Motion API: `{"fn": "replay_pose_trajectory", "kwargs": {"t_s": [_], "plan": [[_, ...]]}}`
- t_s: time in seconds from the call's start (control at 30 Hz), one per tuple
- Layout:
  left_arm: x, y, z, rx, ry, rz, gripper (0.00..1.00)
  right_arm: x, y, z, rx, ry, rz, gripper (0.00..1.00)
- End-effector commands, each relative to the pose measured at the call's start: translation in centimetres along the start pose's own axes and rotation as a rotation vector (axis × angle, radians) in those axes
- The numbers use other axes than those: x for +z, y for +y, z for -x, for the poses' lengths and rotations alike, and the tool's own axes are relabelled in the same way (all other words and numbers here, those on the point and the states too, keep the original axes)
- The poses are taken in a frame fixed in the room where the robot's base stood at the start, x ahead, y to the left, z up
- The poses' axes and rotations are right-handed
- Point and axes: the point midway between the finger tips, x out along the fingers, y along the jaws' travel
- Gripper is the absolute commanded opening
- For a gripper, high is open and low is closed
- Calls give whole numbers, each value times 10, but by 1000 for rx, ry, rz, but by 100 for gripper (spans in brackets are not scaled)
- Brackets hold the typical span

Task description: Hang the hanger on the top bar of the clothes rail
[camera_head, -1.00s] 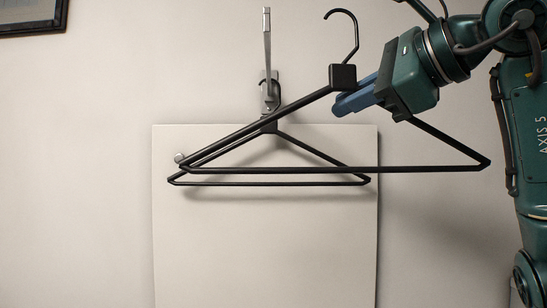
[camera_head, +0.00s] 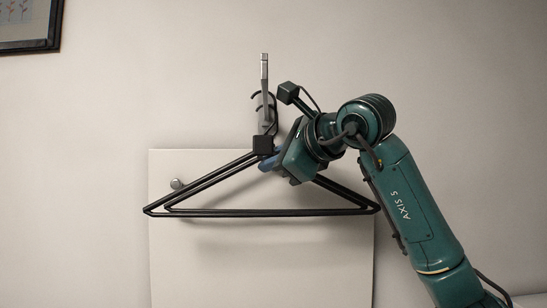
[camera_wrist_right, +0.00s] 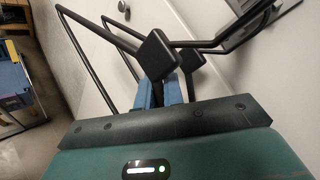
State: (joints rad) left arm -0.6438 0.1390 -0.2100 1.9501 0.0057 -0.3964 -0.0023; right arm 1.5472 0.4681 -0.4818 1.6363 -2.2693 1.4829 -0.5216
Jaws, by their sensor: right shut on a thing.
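My right gripper (camera_head: 269,163) is shut on the black block at the neck of the hanger (camera_head: 250,215). In the right wrist view the blue fingers (camera_wrist_right: 160,93) grip just below that block. The held black hanger is about level, in front of a second black hanger (camera_head: 230,209), and they overlap. The grey metal rail (camera_head: 265,72) stands out from the wall, seen nearly end-on. Two hook curves show at the rail's left side. I cannot tell whether the held hook rests on the bar. My left gripper is not in view.
A white panel (camera_head: 260,265) with a small round knob (camera_head: 176,184) is behind and below the hangers. A dark picture frame (camera_head: 30,45) hangs at the upper left. The wall left of the rail is clear.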

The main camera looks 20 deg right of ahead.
Motion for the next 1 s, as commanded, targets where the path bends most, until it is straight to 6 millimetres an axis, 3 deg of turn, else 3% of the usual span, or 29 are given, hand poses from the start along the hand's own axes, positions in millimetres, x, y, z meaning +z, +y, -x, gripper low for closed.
{"fn": "replay_pose_trajectory", "kwargs": {"t_s": [0.5, 0.53, 0.77, 1.0], "plan": [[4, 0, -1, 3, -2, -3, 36, -8, 9, -2, -2, -1, -1, 0], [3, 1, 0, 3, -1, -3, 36, -7, 8, -2, -2, -1, -1, 12], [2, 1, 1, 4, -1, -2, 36, -6, 7, -2, -2, -2, -1, 30], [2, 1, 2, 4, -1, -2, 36, -6, 7, -2, -2, -2, -1, 31]]}}
